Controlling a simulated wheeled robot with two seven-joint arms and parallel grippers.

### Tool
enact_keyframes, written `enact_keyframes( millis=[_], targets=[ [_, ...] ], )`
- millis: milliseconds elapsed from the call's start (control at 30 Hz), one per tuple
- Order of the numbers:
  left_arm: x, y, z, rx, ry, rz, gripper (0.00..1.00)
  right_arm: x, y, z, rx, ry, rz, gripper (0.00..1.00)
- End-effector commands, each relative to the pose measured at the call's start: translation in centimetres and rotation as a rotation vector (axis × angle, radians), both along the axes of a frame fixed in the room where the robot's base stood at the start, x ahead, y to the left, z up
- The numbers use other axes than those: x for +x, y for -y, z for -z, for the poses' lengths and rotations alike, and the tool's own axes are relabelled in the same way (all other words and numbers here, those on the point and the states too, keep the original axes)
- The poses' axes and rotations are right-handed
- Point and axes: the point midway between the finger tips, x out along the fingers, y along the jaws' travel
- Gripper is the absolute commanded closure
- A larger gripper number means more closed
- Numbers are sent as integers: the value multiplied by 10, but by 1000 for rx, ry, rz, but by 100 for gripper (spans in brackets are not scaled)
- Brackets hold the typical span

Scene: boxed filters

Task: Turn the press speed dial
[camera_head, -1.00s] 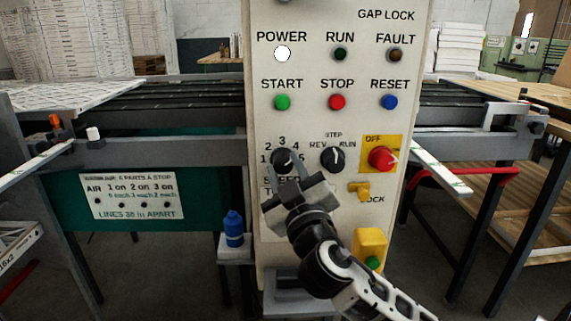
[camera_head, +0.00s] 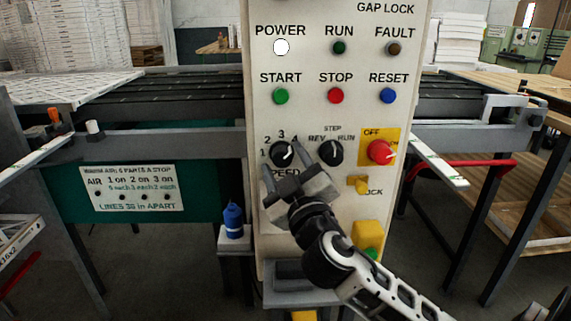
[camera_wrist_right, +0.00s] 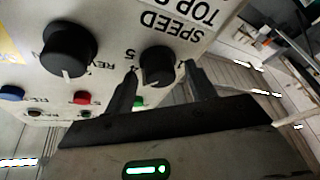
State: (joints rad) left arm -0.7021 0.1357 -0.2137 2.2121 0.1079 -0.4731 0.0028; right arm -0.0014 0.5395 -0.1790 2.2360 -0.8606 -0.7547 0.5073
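The black press speed dial (camera_head: 281,153) sits on the cream control panel, under an arc of numbers and above the word SPEED. A light pointer mark on it slants to the upper right. In the right wrist view the dial (camera_wrist_right: 157,66) appears upside down. My right gripper (camera_head: 281,157) is open at the dial, with one finger on each side. In the wrist view (camera_wrist_right: 161,70) the left finger is close to the dial and a gap shows at the right finger; I cannot tell whether either touches.
The STEP/RUN knob (camera_head: 330,153) is just right of the dial. A red OFF knob (camera_head: 380,152) and a yellow lock lever (camera_head: 358,184) are further right. START (camera_head: 280,96), STOP (camera_head: 335,95) and RESET (camera_head: 388,95) are above. A blue bottle (camera_head: 233,221) stands left.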

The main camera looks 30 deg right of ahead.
Motion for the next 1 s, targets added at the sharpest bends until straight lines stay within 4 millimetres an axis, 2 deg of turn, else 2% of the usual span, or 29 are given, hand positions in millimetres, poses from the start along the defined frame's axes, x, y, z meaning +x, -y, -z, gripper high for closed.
enact_keyframes(
  millis=[167, 267, 367, 567, 800, 933, 1000],
  targets=[
    [1, 0, -2, -1, 6, -1, 100, -2, -1, 1, 1, 1, -1, 45],
    [1, 0, -1, -2, 10, -1, 100, -10, -3, 4, 1, 0, -2, 45],
    [2, 0, 3, -1, 14, 0, 100, -26, -7, 10, 3, -2, 0, 45],
    [2, 0, 13, 3, 24, 2, 100, -71, -20, 26, 5, -3, 0, 45],
    [1, 1, -10, -4, 24, 2, 100, -109, -29, 29, 7, -5, 7, 45],
    [-1, 1, -11, -5, 6, 1, 100, -126, -34, 34, 3, -10, 4, 45],
    [-2, 1, -5, -4, -6, 2, 100, -132, -36, 37, 2, -4, 4, 45]
  ],
)
